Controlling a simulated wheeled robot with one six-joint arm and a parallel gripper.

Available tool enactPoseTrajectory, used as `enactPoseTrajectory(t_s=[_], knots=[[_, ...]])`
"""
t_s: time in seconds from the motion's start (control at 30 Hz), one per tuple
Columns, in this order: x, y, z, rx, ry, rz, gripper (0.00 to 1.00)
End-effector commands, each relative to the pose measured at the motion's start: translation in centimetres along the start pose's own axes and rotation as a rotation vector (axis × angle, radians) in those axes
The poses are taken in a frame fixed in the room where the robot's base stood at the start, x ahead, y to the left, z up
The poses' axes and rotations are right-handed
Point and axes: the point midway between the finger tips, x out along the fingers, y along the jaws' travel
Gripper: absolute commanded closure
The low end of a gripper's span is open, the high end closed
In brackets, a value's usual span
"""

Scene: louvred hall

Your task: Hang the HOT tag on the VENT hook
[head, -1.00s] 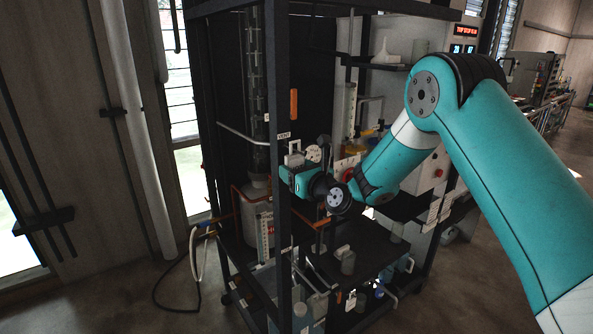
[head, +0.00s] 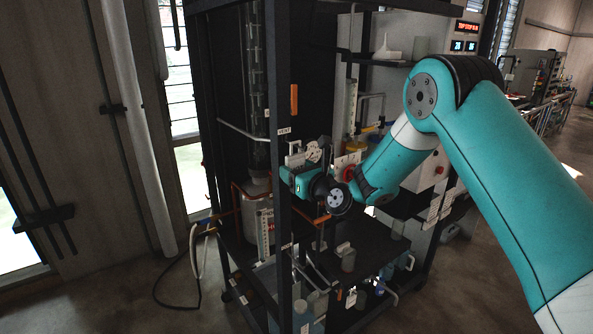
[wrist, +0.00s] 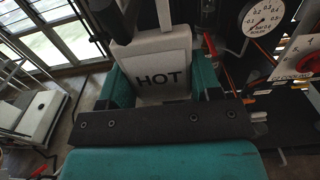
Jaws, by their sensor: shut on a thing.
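The HOT tag (wrist: 163,72) is a pale plate with dark HOT lettering, upright between my gripper's teal jaws in the wrist view. My gripper (wrist: 160,85) is shut on it. In the head view my gripper (head: 293,176) is beside the dark front post of the rack, and a pale piece above it (head: 294,158) looks like the tag's top. A small white VENT label (head: 284,131) is on the post just above. The VENT hook itself cannot be made out. In the wrist view a dark bar overlaps the tag's top, and I cannot tell whether they touch.
The black rack frame (head: 279,80) stands close around my gripper. A round gauge (wrist: 263,17) and a red knob on a white plate (wrist: 306,62) are to the right in the wrist view. Glassware and bottles stand on the lower shelf (head: 355,240).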

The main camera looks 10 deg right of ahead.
Motion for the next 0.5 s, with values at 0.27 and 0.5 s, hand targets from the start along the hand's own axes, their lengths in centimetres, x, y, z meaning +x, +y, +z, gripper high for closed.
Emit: enactPoseTrajectory(t_s=[0.27,0.5], knots=[[0.00,0.00,0.04,0.000,0.000,0.000,1.00],[0.00,0.01,0.04,0.000,0.000,0.000,0.12]])
